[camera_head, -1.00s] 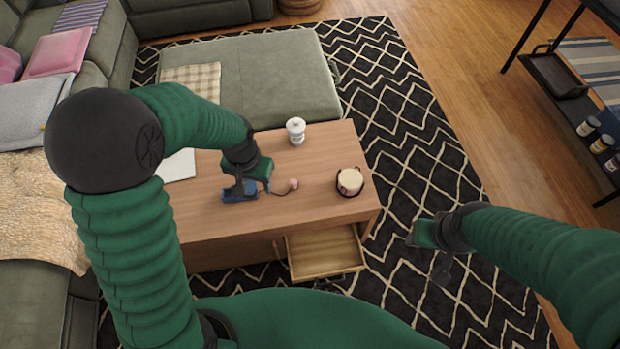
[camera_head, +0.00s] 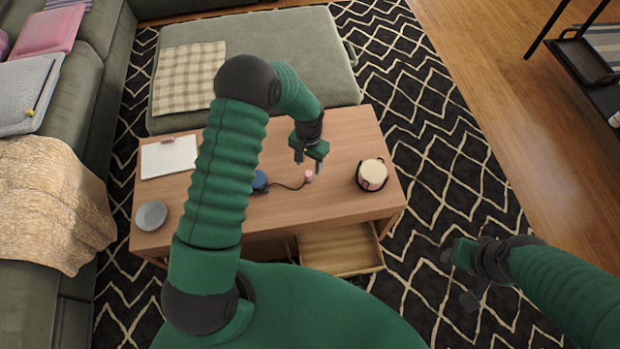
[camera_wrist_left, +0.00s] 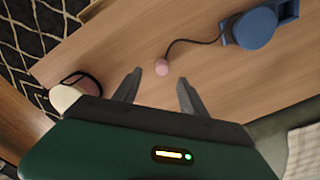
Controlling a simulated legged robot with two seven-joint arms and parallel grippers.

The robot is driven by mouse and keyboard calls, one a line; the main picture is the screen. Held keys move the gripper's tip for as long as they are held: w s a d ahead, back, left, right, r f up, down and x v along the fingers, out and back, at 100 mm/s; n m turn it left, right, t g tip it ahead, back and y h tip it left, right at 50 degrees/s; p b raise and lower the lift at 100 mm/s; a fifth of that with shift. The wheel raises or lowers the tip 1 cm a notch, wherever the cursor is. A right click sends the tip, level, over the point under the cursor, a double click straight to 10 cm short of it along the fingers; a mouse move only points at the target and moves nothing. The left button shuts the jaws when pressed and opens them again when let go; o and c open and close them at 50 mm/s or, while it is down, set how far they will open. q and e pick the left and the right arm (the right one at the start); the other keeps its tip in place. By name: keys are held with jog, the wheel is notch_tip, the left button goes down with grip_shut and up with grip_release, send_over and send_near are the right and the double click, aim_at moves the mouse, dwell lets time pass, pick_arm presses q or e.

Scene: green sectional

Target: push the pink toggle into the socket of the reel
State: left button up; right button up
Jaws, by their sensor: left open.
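The pink toggle (camera_head: 308,175) lies on the wooden table at the end of a dark cord. The cord runs left to the blue reel (camera_head: 260,182), which is partly hidden behind my left arm. In the left wrist view the toggle (camera_wrist_left: 162,68) lies beyond and between the fingertips, and the reel (camera_wrist_left: 255,27) is at the upper right. The reel's socket cannot be made out. My left gripper (camera_head: 309,165) is open and empty, just above and beside the toggle. My right gripper (camera_head: 455,262) is off the table's right side, over the rug; its fingers are unclear.
A cream and pink round container with a dark band (camera_head: 371,175) stands right of the toggle. A grey bowl (camera_head: 151,215) and a white pad (camera_head: 169,157) are on the left. An open drawer (camera_head: 340,250) juts from the table's front. The wood around the toggle is clear.

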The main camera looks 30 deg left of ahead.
aim_at(308, 174)
pick_arm(q)
notch_tip(308, 174, down, 4)
jog(key=shift+a+r+b, duration=0.1)
jog(key=shift+r+b, duration=0.05)
jog(key=shift+b, duration=0.2)
jog(key=shift+a+f, duration=0.1)
jog(key=shift+f, duration=0.25)
notch_tip(308, 174, down, 5)
jog(key=shift+w+a+f+b, duration=0.1)
jog(key=shift+w+b, duration=0.05)
jog(key=shift+b, duration=0.9)
jog(key=shift+r, duration=0.2)
jog(key=shift+c, duration=0.5)
grip_shut()
